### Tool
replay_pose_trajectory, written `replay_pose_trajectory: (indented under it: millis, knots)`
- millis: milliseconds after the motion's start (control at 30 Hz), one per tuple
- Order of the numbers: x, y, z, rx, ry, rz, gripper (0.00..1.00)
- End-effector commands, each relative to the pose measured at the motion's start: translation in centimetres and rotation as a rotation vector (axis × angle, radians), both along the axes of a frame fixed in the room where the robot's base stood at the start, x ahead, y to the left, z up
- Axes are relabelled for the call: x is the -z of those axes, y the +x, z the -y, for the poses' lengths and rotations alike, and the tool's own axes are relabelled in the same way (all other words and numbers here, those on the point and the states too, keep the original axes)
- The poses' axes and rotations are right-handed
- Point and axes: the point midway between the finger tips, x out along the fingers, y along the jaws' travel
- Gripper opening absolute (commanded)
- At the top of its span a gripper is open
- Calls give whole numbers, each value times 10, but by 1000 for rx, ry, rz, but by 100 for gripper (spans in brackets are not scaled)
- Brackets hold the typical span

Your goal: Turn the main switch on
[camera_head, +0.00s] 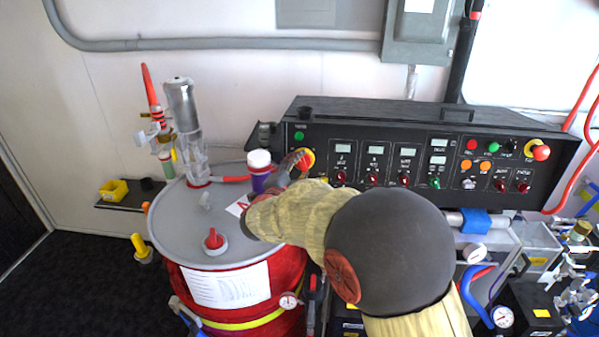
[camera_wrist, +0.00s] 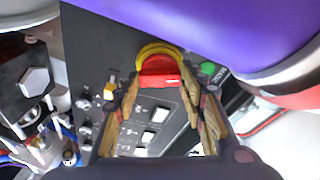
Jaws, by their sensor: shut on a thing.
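The main switch (camera_head: 307,159), a red knob on a yellow round plate, sits at the left end of the black control panel (camera_head: 350,112). In the wrist view the red knob (camera_wrist: 159,70) shows between the fingertips, with its yellow ring (camera_wrist: 158,47) behind it. My gripper (camera_head: 292,170) reaches the panel from the front. In the wrist view its fingers (camera_wrist: 160,90) are closed around the knob's sides. My fingers hide part of the switch in the head view, and I cannot tell its exact angle.
A purple bottle (camera_head: 260,180) with a white cap stands on the red drum (camera_head: 291,265), close beside my gripper; its purple side (camera_wrist: 215,30) fills the upper right of the wrist view. A green button (camera_head: 299,135) sits just above the switch. Several knobs and displays lie to its right.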

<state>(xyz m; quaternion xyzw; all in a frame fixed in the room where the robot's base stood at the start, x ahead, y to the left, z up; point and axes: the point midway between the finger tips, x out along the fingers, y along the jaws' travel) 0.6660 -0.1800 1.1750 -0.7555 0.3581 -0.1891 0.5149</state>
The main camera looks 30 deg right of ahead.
Motion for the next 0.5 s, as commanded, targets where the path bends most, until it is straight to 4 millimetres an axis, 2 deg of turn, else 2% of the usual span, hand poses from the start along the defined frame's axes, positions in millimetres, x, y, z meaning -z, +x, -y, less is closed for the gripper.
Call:
replay_pose_trajectory:
  millis: [500]
  knots:
    - [-2,1,0,89,403,273,15]
